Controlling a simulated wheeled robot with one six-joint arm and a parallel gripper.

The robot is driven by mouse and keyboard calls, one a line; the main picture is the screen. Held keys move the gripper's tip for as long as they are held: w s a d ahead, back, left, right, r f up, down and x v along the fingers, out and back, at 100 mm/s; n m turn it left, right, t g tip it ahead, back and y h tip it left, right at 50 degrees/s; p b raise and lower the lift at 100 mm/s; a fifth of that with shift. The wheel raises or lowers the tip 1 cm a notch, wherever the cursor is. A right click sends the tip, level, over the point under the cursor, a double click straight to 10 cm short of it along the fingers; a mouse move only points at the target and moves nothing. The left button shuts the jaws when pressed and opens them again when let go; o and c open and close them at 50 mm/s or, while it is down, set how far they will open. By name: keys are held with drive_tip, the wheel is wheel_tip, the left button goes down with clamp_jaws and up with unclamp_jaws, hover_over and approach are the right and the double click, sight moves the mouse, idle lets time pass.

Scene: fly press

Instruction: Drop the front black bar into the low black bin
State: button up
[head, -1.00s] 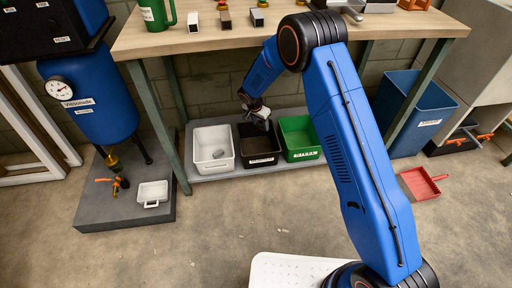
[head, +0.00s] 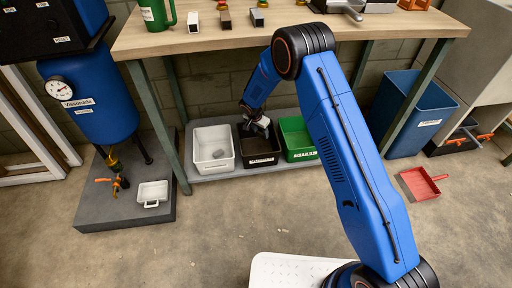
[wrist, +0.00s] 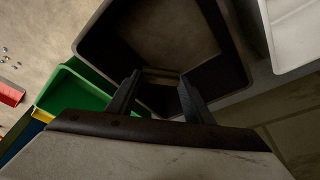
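My gripper (wrist: 160,88) is over the low black bin (wrist: 232,45), with its fingers pointing down into the opening. The fingers stand a little apart, and a dark piece with a paler edge, the black bar (wrist: 160,77), spans the gap between them. It is hard to make out against the dark bin wall. In the head view the gripper (head: 250,128) is at the back of the black bin (head: 262,161), and the bar cannot be told apart there. The visible bin floor looks bare.
A white bin (head: 226,166) with a grey piece in it stands left of the black bin, and a green bin (head: 300,154) right. The workbench (head: 300,37) overhangs behind, with several small blocks on it. A red dustpan (head: 419,184) lies on the floor at right.

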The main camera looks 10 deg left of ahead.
drive_tip(key=o, duration=0.4)
drive_tip(key=shift+o, duration=0.2)
drive_tip(key=shift+r, duration=0.1)
drive_tip(key=v, duration=1.1)
drive_tip(key=shift+r, duration=0.4)
drive_tip(key=shift+s, duration=0.15)
